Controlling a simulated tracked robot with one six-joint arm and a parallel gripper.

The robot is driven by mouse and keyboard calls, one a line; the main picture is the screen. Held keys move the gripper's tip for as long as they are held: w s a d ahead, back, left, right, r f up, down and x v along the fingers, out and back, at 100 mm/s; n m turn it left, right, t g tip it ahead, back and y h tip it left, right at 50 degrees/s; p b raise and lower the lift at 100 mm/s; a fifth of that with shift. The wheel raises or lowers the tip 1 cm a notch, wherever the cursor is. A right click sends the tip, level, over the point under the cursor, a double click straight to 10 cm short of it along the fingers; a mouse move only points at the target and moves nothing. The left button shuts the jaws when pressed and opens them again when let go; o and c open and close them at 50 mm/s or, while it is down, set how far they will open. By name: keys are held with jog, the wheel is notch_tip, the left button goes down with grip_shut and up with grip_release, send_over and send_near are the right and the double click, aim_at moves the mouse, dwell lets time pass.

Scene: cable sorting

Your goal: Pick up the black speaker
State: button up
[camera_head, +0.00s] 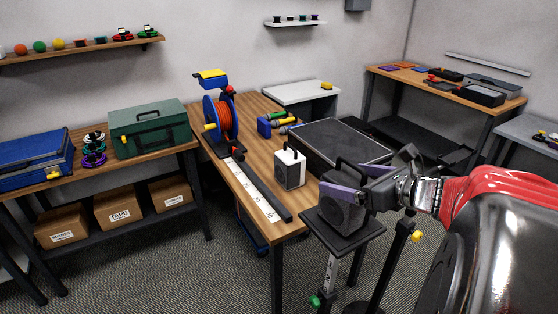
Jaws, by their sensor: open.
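The black speaker (340,214) stands upright on a small dark stand (362,236) in front of the wooden table, right of the picture's middle. It has a round grille and a dark handle on top. My gripper (338,190) reaches in from the right and is open. Its purple-tipped fingers are at the speaker's upper part, and one crosses in front of its top edge. I cannot tell whether the fingers touch the speaker. My gripper and wrist hide part of the speaker's right side.
A white speaker (290,168) stands on the wooden table (262,182) behind and left. A ruler strip (254,190), a cable reel (220,118) and a large black case (335,145) are also there. The grey floor (170,270) is clear at front left.

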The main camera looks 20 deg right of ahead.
jog(key=shift+c, duration=0.4)
jog(key=shift+r, duration=0.1)
jog(key=c, duration=2.1)
